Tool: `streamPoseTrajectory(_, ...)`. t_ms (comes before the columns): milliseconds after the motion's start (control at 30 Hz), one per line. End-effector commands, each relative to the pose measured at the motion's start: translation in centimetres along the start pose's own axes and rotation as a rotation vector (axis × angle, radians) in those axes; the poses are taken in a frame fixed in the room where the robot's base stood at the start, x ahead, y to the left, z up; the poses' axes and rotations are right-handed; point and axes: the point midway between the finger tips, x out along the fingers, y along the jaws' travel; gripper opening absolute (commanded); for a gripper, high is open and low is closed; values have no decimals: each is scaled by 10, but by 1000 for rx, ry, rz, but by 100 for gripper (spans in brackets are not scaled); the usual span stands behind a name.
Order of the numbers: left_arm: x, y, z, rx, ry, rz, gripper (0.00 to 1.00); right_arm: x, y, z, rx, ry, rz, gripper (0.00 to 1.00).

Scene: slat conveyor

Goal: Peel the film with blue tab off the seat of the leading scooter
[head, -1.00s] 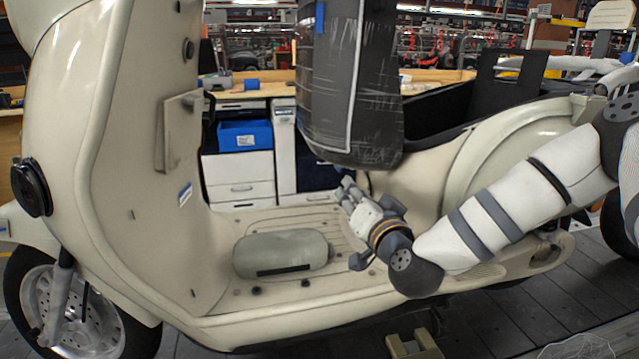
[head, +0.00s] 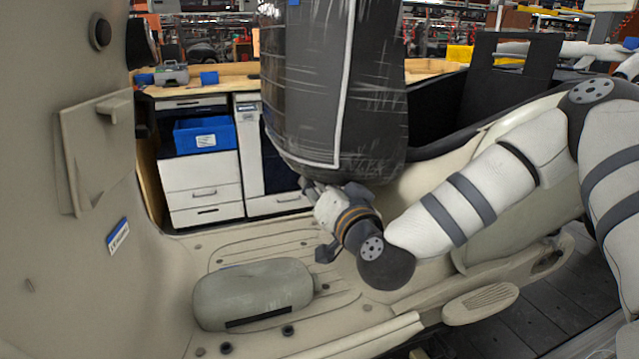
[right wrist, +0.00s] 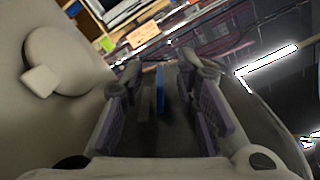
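The scooter seat (head: 335,90) stands tilted upright, wrapped in shiny, creased clear film with a pale line down it. A blue tab (head: 293,2) shows at the top edge of the head view, on the seat's left part. My right gripper (head: 311,192) is at the seat's lower end, pointing up and left; its tips are partly hidden against the dark seat. In the right wrist view the gripper (right wrist: 165,95) is open, with its fingers well apart. A narrow blue strip (right wrist: 160,90), probably the tab, shows between them; contact cannot be told. My left gripper is out of view.
The cream leg shield (head: 95,180) rises at the left. A grey-green tank (head: 252,293) lies on the footboard (head: 350,330). The black open compartment (head: 435,115) is right of the seat. A workbench with drawers (head: 200,175) and a blue bin (head: 205,134) stands behind.

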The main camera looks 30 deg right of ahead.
Motion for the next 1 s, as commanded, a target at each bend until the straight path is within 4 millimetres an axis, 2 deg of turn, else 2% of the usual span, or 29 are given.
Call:
streamPoseTrajectory(67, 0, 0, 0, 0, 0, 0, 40, 0, 0, 0, 0, 0, 0, 28)
streamPoseTrajectory(133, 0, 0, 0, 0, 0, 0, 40, 0, 0, 0, 0, 0, 0, 17)
streamPoseTrajectory(200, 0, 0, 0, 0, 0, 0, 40, 0, 0, 0, 0, 0, 0, 1)
streamPoseTrajectory(233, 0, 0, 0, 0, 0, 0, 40, 0, 0, 0, 0, 0, 0, 0)
streamPoseTrajectory(500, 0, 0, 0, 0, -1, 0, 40, -1, -1, 2, 0, -1, 0, 0)
streamPoseTrajectory(1000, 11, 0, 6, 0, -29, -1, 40, -30, -17, 39, -2, -5, -1, 0)
